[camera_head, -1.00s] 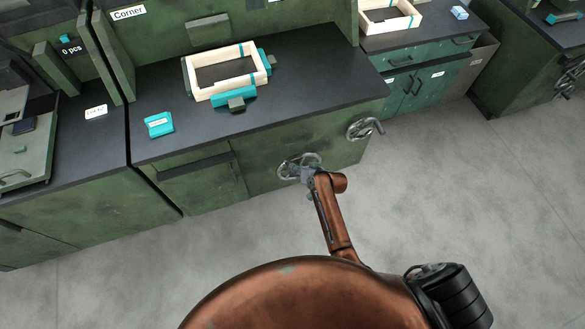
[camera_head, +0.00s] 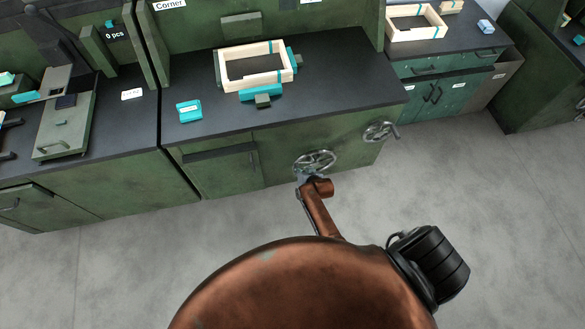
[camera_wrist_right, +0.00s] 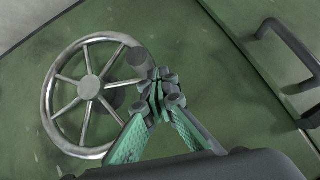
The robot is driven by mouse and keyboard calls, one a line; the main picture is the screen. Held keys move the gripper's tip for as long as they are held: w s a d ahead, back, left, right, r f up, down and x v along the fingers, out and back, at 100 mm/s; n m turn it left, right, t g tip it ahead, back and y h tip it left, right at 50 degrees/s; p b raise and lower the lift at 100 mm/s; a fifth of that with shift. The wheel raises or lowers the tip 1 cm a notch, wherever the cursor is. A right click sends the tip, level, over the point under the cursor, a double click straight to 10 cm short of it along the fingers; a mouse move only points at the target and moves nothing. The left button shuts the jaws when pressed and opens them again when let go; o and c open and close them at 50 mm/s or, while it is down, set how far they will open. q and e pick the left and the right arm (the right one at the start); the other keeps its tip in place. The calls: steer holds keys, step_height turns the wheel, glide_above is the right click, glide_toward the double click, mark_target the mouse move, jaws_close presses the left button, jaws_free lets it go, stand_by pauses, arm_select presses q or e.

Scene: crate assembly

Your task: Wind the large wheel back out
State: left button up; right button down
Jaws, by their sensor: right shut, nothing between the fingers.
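The large wheel (camera_head: 314,162) is a grey spoked handwheel on the green front of the middle bench. In the right wrist view the wheel (camera_wrist_right: 89,87) fills the left part, with its dark handle knob at the upper right of the rim. My right gripper (camera_head: 303,176) is at the wheel's lower left in the head view. In the right wrist view the gripper (camera_wrist_right: 160,88) is shut and empty, its fingertips close beside the knob and rim. I cannot tell whether they touch. My left gripper is not in view.
A wooden frame (camera_head: 222,69) held by teal blocks and a teal box (camera_head: 189,110) are on the bench top. A drawer handle (camera_wrist_right: 290,55) is right of the gripper. The floor is clear.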

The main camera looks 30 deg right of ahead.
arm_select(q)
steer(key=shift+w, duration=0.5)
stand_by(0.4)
